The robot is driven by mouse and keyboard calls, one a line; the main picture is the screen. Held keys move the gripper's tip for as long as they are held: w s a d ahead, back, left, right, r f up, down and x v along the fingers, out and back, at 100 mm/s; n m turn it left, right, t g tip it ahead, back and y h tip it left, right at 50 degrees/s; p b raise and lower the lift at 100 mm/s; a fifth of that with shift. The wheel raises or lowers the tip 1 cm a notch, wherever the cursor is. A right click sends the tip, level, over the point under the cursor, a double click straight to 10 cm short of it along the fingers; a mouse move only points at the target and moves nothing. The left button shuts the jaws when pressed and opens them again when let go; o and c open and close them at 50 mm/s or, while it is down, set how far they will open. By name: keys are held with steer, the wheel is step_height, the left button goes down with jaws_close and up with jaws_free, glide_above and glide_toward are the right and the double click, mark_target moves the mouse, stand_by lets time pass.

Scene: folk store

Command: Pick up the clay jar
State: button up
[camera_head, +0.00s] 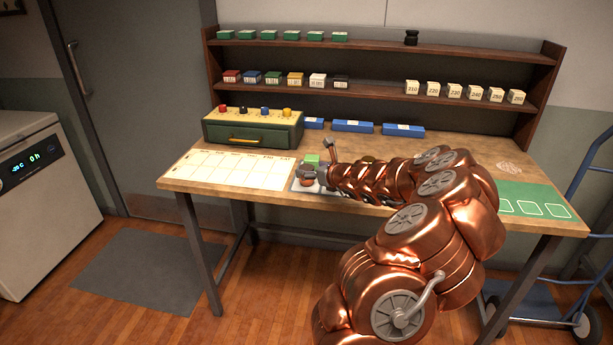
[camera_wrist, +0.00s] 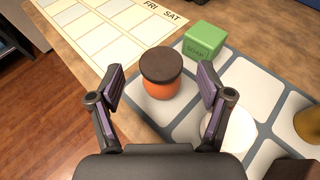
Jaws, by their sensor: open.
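The clay jar (camera_wrist: 162,87) is a small orange pot with a dark brown lid. In the wrist view it stands upright on a grey mat with pale panels (camera_wrist: 254,86), near the mat's left edge. My gripper (camera_wrist: 161,70) is open, with one finger on each side of the jar in the picture. A gap shows between the jar and each finger, and nothing is held. How far the fingertips are above or short of the jar is hard to tell. In the head view my gripper (camera_head: 308,174) is over the small mat and largely hides the jar.
A green soap block (camera_wrist: 204,41) stands just beyond the jar to the right. A white round item (camera_wrist: 232,128) and a yellowish item (camera_wrist: 309,126) lie nearer on the right. A calendar sheet (camera_head: 232,169) lies left of the mat; a green box (camera_head: 253,134) stands behind it.

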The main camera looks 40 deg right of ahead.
mark_target(307, 167)
steer(key=shift+x, duration=1.7)
steer(key=shift+d, duration=0.1)
steer(key=shift+c, duration=0.4)
steer(key=c, duration=1.2)
steer(key=shift+r, duration=0.2)
